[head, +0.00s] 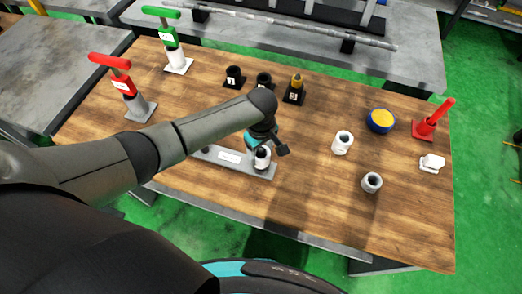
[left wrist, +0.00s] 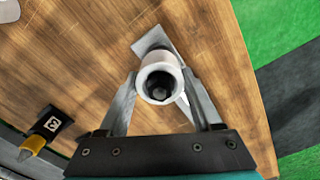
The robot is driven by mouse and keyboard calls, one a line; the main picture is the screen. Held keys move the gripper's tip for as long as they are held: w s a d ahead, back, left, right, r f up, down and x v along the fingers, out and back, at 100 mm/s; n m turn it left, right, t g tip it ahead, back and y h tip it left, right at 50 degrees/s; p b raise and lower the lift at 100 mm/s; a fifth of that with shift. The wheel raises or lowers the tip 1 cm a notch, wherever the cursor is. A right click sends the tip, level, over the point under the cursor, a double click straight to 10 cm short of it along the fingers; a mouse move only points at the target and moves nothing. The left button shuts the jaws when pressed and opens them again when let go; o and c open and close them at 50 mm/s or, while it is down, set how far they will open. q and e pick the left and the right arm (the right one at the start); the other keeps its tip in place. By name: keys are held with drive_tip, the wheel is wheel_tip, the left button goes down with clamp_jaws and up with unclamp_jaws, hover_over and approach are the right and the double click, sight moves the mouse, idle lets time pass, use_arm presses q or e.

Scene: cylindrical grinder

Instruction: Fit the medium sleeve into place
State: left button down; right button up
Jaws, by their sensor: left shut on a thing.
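A white sleeve (head: 262,160) with a dark opening stands at the right end of a grey base plate (head: 271,174) with a white label. My left gripper (head: 266,150) is over it and partly hides it. In the left wrist view my left gripper (left wrist: 160,88) is shut on the white sleeve (left wrist: 153,72), one finger on each side. Something dark shows inside its bore; I cannot tell how deep the sleeve sits on it. Two other pale sleeves, one nearer the back (head: 343,142) and one nearer the front (head: 372,182), stand on the table to the right. My right gripper is not in view.
Black holders (head: 234,77) and a yellow-tipped tool (head: 296,84) stand behind my arm. Red-handled (head: 123,82) and green-handled (head: 170,45) tools stand at the left. The front right wood is clear.

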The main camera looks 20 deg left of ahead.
use_arm(q)
drive_tip(key=shift+f+b, duration=0.85)
drive_tip(key=shift+f, duration=0.55)
unclamp_jaws()
wheel_tip(320, 180, up, 15)
drive_tip(key=p, duration=0.2)
drive_tip(key=shift+r+p, duration=0.15)
drive_tip(key=shift+p, duration=0.15)
idle(0.3)
